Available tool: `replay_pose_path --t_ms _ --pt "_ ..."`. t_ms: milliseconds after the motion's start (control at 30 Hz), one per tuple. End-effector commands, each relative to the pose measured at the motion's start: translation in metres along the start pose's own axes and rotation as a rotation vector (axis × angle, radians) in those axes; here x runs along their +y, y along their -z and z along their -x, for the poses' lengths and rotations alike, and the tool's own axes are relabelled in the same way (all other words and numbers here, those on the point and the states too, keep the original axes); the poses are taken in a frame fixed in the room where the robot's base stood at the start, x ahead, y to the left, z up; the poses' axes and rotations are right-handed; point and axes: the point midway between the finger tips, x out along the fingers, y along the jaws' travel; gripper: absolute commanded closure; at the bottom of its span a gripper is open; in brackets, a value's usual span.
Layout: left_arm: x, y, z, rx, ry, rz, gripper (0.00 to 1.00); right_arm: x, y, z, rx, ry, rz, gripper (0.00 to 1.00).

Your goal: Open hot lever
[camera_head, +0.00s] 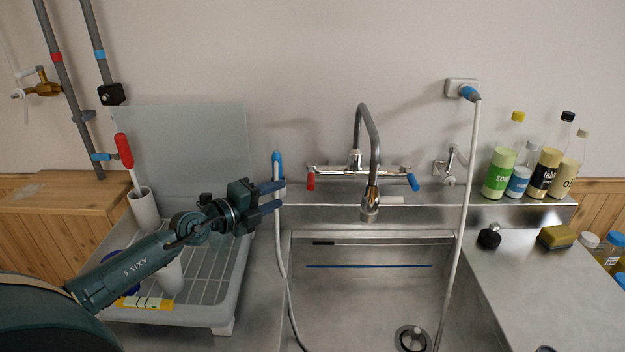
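The hot lever is the red-ended lever (311,181) at the left end of the wall-mounted mixer tap (357,173). It points down toward the sink. The blue-ended lever (413,182) is at the right end and slants down to the right. My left gripper (281,196) is open, with a gap between its two fingers, and points right. Its fingertips are to the left of the red lever and slightly lower in the picture, apart from it. Nothing is seen gripped. My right gripper is out of view.
A blue-headed spray hose (277,163) hangs beside my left fingertips, partly hidden by them. The curved spout (374,135) rises over the steel sink (350,290). A drying rack (228,312) is under my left arm. Bottles (498,172) stand on the right ledge.

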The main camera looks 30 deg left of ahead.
Motion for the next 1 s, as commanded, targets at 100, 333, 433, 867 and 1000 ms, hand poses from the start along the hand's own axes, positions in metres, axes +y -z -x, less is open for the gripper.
replay_pose_path --t_ms 100,333,433,867,1000 --pt "-0.001 0.0 -0.02 -0.001 0.005 0.001 0.61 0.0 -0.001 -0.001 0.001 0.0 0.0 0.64" --pt "-0.001 0.0 -0.061 0.0 0.005 0.001 0.61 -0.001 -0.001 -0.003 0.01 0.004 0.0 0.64" --pt "0.0 0.0 -0.079 -0.001 0.004 0.002 0.61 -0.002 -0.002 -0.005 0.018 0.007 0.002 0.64" --pt "0.0 0.001 -0.116 0.001 0.0 -0.001 0.61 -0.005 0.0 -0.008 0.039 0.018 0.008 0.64" --pt "-0.001 0.001 -0.116 0.001 0.0 -0.001 0.61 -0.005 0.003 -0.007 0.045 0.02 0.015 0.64"
